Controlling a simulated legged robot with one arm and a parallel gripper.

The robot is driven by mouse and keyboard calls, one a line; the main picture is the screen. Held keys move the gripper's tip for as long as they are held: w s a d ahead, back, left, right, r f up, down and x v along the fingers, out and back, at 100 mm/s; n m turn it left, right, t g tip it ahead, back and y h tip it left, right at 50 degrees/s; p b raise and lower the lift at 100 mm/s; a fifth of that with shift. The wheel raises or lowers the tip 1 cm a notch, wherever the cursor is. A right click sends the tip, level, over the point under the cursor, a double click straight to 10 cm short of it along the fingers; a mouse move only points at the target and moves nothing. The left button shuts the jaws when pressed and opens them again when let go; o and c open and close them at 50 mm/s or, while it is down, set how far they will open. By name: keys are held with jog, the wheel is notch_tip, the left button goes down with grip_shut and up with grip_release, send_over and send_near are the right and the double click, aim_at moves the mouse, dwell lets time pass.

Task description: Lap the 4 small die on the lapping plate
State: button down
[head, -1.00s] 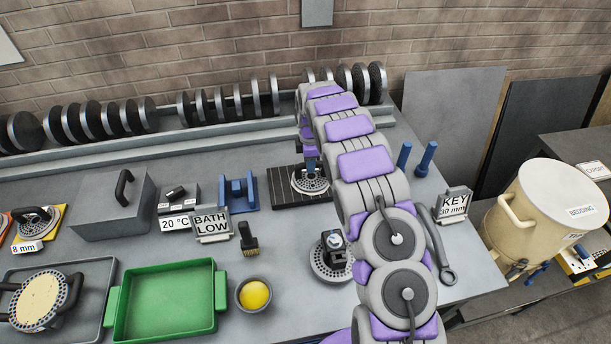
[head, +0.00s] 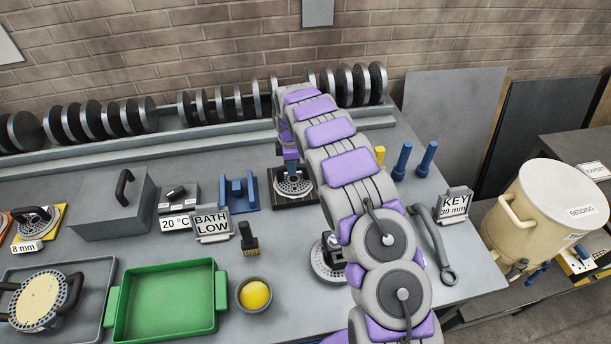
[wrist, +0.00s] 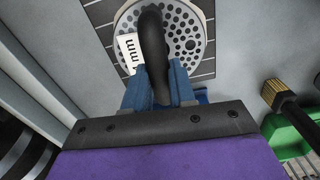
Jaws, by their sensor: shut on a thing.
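The small die (head: 293,186) is a round, perforated metal disc with a dark arched handle. It lies on the dark, grooved lapping plate (head: 280,203), near that plate's left part. In the wrist view the die (wrist: 187,22) shows its rings of holes and a white tag ending in "mm"; the tag's number is partly hidden. My gripper (head: 290,163) is above the die. In the wrist view my gripper's blue fingers (wrist: 158,84) are shut on the black handle (wrist: 153,45). The die looks flat on the plate.
A blue stand (head: 238,193) is left of the plate, with a BATH LOW sign (head: 212,224) and brush (head: 248,240) nearer. Another perforated disc (head: 325,262) stands in front, partly behind my arm. Blue pegs (head: 403,160) and a wrench (head: 437,245) are to the right.

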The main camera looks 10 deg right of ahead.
jog(key=shift+f, duration=0.1)
dwell(0.3)
jog(key=shift+d, duration=5)
jog(key=shift+a, duration=0.1)
jog(key=shift+a, duration=5.05)
jog(key=shift+d, duration=0.2)
jog(key=shift+d, duration=4.95)
jog(key=shift+a, duration=0.25)
